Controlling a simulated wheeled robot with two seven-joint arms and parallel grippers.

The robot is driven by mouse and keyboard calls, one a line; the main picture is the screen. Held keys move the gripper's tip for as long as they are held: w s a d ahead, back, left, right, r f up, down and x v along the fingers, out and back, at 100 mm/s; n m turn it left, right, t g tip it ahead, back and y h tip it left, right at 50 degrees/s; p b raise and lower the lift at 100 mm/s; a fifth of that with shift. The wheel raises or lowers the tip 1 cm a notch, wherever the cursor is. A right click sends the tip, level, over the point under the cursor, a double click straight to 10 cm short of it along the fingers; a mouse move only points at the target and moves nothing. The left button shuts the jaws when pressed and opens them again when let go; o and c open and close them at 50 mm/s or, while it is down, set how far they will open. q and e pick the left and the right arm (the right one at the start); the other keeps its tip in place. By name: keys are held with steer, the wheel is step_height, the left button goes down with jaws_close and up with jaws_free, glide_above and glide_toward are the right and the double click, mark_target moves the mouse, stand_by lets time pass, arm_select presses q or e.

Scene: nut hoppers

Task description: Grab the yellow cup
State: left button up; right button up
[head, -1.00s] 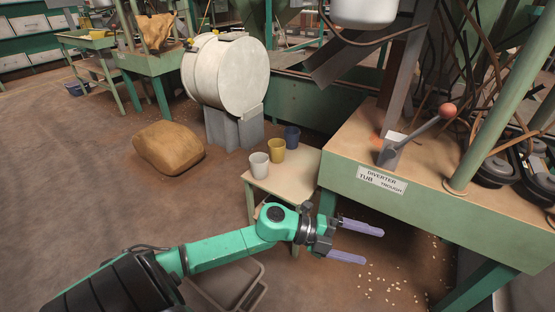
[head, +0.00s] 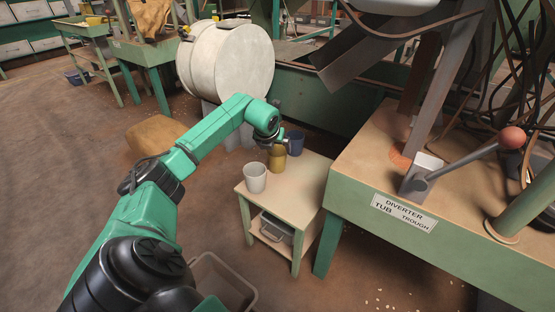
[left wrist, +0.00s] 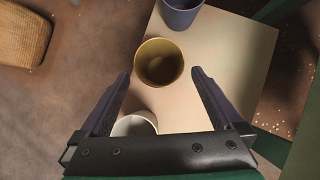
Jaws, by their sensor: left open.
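The yellow cup (head: 277,160) stands upright on a small wooden table (head: 305,180), between a white cup (head: 255,178) and a blue cup (head: 295,143). In the left wrist view the yellow cup (left wrist: 159,62) is seen from above, just beyond and between the fingertips. My left gripper (left wrist: 160,75) is open, with one finger on each side of the space before the cup; it holds nothing. In the head view the left gripper (head: 280,138) is over the cups, partly hidden by its own wrist. My right gripper is not in view.
The blue cup (left wrist: 181,12) is beyond the yellow one, and the white cup (left wrist: 134,125) is partly hidden under the gripper. A green bench with a diverter lever (head: 465,157) stands at right. A grey bin (head: 222,283) is on the floor.

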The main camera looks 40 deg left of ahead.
mark_target(277, 155)
arm_select(q)
steer(key=b+x, duration=0.1)
steer(key=x, duration=0.1)
steer(key=b+x, duration=0.1)
steer(key=x, duration=0.2)
steer(key=b+x, duration=0.1)
steer(key=x, duration=0.1)
steer(key=shift+s+d+f, duration=0.1)
steer(key=shift+s+f, duration=0.1)
steer(key=shift+f, duration=0.15)
steer(key=shift+w, duration=0.1)
steer(key=shift+r, duration=0.1)
steer(key=shift+c, duration=0.3)
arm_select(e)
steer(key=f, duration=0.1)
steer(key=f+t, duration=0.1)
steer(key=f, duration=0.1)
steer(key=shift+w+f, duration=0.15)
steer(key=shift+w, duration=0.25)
arm_select(q)
steer(key=c, duration=0.9)
steer(key=shift+c, duration=0.2)
